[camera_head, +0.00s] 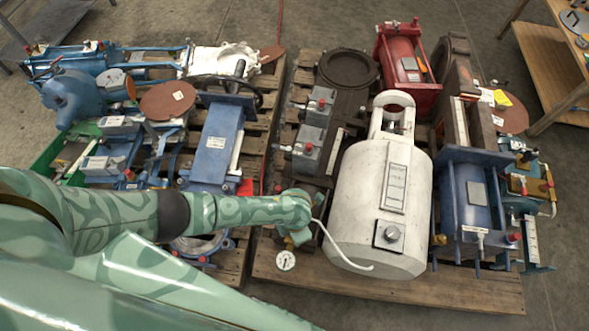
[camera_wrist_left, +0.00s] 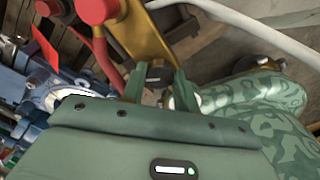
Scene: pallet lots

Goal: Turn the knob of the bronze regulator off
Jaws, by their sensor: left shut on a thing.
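The bronze regulator (camera_wrist_left: 148,30) shows in the left wrist view as a gold-brown body at the top. Its dark knob (camera_wrist_left: 157,71) sits at the lower end of that body. My left gripper (camera_wrist_left: 158,86) has its two green fingers on either side of the knob and is shut on it. In the head view my left gripper (camera_head: 296,222) is at the near end of the right pallet, left of the white cylinder. There my wrist hides most of the regulator. My right gripper is in neither view.
A round white gauge (camera_head: 286,260) shows just below my gripper. A white hose (camera_head: 340,254) curves beside the big white cylinder (camera_head: 378,215). Red caps (camera_wrist_left: 97,9) and a red tag (camera_wrist_left: 43,42) are near the regulator. The left pallet holds crowded blue machinery (camera_head: 212,145).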

